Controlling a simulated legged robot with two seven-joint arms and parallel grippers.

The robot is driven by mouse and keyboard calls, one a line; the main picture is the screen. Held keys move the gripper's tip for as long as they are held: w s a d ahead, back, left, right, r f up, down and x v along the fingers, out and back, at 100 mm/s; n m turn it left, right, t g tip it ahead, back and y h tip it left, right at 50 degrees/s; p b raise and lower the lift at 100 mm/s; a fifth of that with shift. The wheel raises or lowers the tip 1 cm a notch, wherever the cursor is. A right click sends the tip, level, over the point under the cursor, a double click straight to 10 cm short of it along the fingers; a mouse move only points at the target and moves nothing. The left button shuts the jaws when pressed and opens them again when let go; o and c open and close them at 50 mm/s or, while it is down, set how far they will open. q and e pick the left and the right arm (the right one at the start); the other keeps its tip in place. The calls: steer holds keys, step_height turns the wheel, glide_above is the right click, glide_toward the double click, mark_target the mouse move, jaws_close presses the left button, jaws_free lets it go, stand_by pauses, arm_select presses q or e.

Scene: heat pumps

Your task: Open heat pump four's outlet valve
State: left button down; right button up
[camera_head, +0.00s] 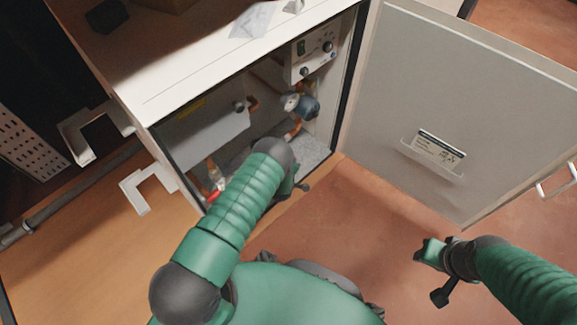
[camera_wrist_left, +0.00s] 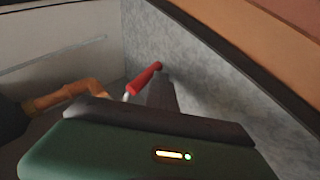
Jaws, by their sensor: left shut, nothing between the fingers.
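A red valve handle (camera_head: 213,195) is low inside the open cabinet, near its front left corner, by a copper pipe (camera_head: 211,170). In the left wrist view the red handle (camera_wrist_left: 146,79) slants up to the right on a pale metal stem. My left gripper (camera_wrist_left: 161,90) is shut and empty, its dark finger close beside the handle; I cannot tell whether they touch. In the head view my left arm reaches into the cabinet opening and hides most of that gripper. My right gripper (camera_head: 432,262) hangs outside, below the open door; its jaws are unclear.
The white cabinet (camera_head: 222,70) has its door (camera_head: 450,100) swung open to the right. Inside are a grey box (camera_head: 205,125), a blue pump (camera_head: 306,107) and a control panel (camera_head: 314,52). Floor in front of the door is clear.

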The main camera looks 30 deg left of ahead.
arm_select(q)
steer(key=w+t, duration=0.1)
steer(key=w+n+t+b, duration=0.1)
steer(key=t, duration=0.1)
steer(key=shift+w+d+f, duration=0.1)
steer(key=shift+d+f, duration=0.05)
steer(key=shift+d, duration=0.15)
steer(key=shift+w+d+r+t+b, duration=0.2)
steer(key=shift+w+b, duration=0.1)
steer(key=shift+w, duration=0.1)
steer(key=shift+w+d+r+t+b, duration=0.1)
steer(key=shift+w+r+b, duration=0.15)
steer(key=shift+w, duration=0.1)
steer(key=shift+w+d+n+t, duration=0.1)
steer(key=shift+w+n+t, duration=0.2)
steer(key=shift+t, duration=0.3)
steer(key=shift+w+d+r+h, duration=0.15)
steer(key=shift+w+r+h, duration=0.15)
steer(key=shift+w+r, duration=0.2)
steer(key=shift+w+d+r, duration=0.2)
steer(key=shift+w+r, duration=0.35)
steer(key=shift+r, duration=0.05)
steer(key=shift+d, duration=0.1)
